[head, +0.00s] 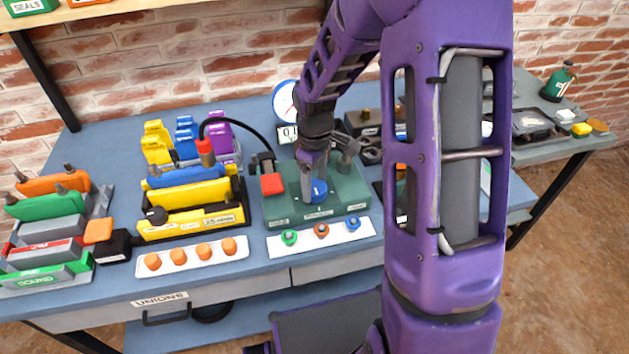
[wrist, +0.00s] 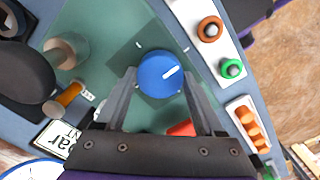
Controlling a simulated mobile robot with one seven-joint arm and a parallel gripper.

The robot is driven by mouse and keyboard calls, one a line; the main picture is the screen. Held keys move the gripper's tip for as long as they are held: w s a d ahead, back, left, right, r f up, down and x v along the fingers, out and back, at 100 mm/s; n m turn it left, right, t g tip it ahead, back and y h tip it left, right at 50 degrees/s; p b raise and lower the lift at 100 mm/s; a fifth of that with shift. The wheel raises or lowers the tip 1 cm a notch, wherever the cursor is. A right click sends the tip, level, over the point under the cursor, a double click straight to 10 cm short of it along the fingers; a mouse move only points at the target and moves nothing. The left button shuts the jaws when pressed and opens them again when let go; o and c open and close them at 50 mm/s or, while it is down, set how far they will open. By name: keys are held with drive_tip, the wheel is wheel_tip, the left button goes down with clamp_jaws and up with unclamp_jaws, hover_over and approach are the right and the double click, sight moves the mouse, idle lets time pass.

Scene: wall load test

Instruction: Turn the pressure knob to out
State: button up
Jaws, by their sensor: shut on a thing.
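The pressure knob (head: 319,191) is a round blue dial with a white pointer line, on top of a green block (head: 346,190) on the bench. In the wrist view the knob (wrist: 155,78) sits between my fingers, and its pointer aims to the upper right. Small white marks lie on the block around it. My gripper (wrist: 158,84) is shut on the knob, a finger on each side. In the head view my gripper (head: 316,172) comes down onto the knob from above and partly hides it. The small labels along the block's front edge are too small to read.
A red block (head: 272,184) and dark fittings stand beside the knob on the green block. A white strip (head: 335,234) with green, orange and blue buttons lies in front. A gauge (head: 285,100) stands behind. Yellow racks (head: 190,203) stand left. My arm hides the bench's right part.

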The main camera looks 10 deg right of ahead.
sight(314, 186)
idle(0.3)
drive_tip(key=o, duration=1.4)
drive_tip(key=shift+c, duration=0.2)
wheel_tip(314, 186, up, 18)
drive_tip(key=p, duration=0.2)
drive_tip(key=shift+f, duration=0.25)
drive_tip(key=shift+a, duration=0.1)
